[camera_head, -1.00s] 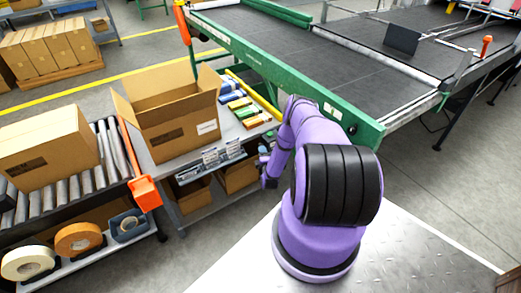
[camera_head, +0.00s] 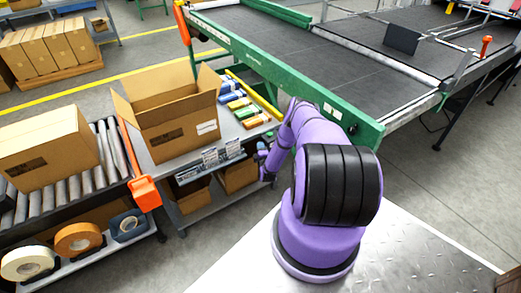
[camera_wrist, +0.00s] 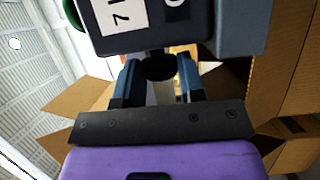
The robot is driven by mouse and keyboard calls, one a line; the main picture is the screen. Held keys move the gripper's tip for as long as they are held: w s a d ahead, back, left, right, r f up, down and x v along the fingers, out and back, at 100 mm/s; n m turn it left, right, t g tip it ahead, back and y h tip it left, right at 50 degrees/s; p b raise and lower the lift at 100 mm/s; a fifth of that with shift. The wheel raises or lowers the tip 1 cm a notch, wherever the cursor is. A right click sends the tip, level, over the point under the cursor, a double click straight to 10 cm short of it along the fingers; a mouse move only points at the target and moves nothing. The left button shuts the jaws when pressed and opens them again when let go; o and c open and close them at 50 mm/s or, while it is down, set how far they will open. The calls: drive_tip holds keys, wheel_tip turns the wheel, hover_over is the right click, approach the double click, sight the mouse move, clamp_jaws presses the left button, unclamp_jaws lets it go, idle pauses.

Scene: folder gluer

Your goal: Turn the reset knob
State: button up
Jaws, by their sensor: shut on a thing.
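In the wrist view a dark grey box (camera_wrist: 222,30) with a white label fills the top middle. A black rounded knob (camera_wrist: 159,68) shows at its lower edge, between the two blue fingers of my gripper (camera_wrist: 157,74). My gripper is shut on this knob, one finger on each side. Part of the knob and its far side are hidden by the fingers and the box. In the head view my gripper (camera_head: 262,153) is small, at the front edge of the grey table (camera_head: 176,160), and the knob cannot be made out there.
A large open carton (camera_head: 180,128) stands on the table left of my gripper. Small coloured boxes (camera_head: 240,104) lie behind it. The green-framed conveyor (camera_head: 300,50) runs behind my arm. A roller track with a closed carton (camera_head: 45,148) is at the left.

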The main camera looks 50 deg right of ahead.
drive_tip(key=shift+f+m+t+h, duration=0.15)
drive_tip(key=shift+m+t+h, duration=0.4)
drive_tip(key=shift+t+h, duration=0.2)
drive_tip(key=shift+f+m+t+h, duration=0.15)
drive_tip(key=shift+m+t+h, duration=0.4)
drive_tip(key=shift+t+h, duration=0.15)
drive_tip(key=o, duration=0.9)
